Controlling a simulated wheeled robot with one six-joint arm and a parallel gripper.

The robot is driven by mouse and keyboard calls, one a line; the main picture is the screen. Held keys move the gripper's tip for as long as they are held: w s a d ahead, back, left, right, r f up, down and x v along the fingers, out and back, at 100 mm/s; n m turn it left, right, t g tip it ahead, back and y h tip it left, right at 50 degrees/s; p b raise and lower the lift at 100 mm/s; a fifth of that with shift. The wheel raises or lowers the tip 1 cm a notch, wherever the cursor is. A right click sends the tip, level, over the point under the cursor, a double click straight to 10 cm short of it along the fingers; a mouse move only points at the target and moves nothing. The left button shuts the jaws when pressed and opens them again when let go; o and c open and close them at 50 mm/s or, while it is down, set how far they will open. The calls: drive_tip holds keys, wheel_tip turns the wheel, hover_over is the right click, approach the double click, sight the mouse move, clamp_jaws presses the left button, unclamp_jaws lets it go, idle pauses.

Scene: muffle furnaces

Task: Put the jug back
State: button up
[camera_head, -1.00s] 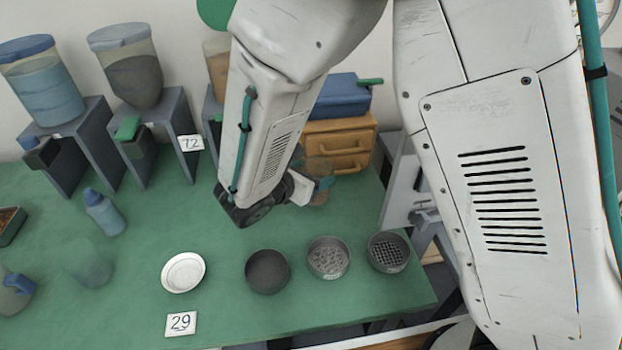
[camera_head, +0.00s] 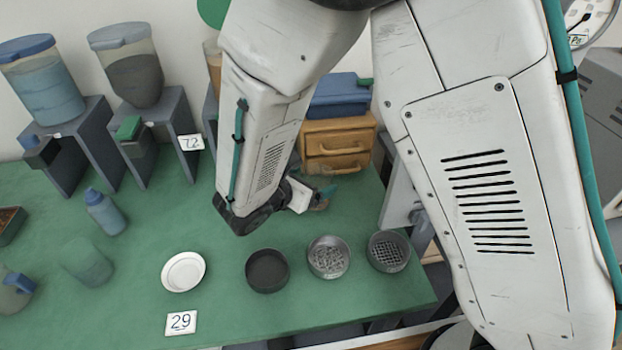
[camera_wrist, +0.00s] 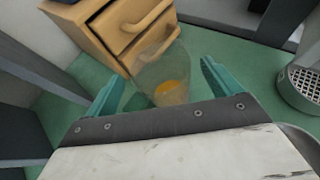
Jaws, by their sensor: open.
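A clear, tapered vessel (camera_wrist: 165,75) with orange contents stands on the green bench in the wrist view, in front of the wooden drawers. I see no handle on it, so I cannot tell if it is the jug. My gripper (camera_wrist: 160,85) is open, with one teal finger on each side of the vessel; I cannot tell if they touch it. In the head view my gripper (camera_head: 318,192) is low over the bench, partly hidden by my arm. A greyish jug with a blue handle (camera_head: 14,292) stands at the far left front edge of the picture.
Wooden drawers (camera_head: 338,145) carry a blue case (camera_head: 340,92) behind my gripper. Dark dispenser stands (camera_head: 165,120) are to its left. A white dish (camera_head: 183,271), a dark bowl (camera_head: 267,271) and two sieves (camera_head: 328,257) stand in front. A blue bottle (camera_head: 105,212) is left.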

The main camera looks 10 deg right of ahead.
drive_tip(key=v, duration=1.1)
drive_tip(key=shift+s, duration=0.1)
